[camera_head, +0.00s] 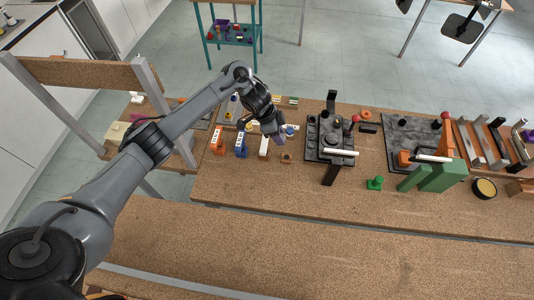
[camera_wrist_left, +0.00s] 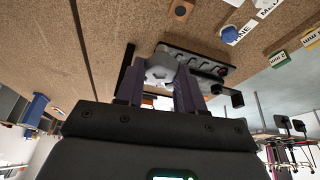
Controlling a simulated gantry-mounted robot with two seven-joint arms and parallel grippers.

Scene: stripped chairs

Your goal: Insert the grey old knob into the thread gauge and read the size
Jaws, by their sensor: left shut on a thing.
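My left gripper (camera_head: 279,139) hangs over the middle of the workbench, its purple fingers pointing down. In the left wrist view its fingers (camera_wrist_left: 160,88) are shut on the grey knob (camera_wrist_left: 160,68), a light grey faceted piece. The knob cannot be made out in the head view. A dark fixture with several round holes or studs (camera_wrist_left: 205,64) lies behind the knob in the wrist view; a dark fixture with black posts (camera_head: 325,133) stands right of the gripper in the head view. I cannot tell which piece is the thread gauge. My right gripper is not in view.
A brown block with a hole (camera_head: 286,158) lies just below the gripper. Labelled orange (camera_head: 218,146) and blue (camera_head: 241,151) blocks stand left of it. A green knob-like piece (camera_head: 375,183) and a large green block (camera_head: 443,177) lie right. The bench's front strip is clear.

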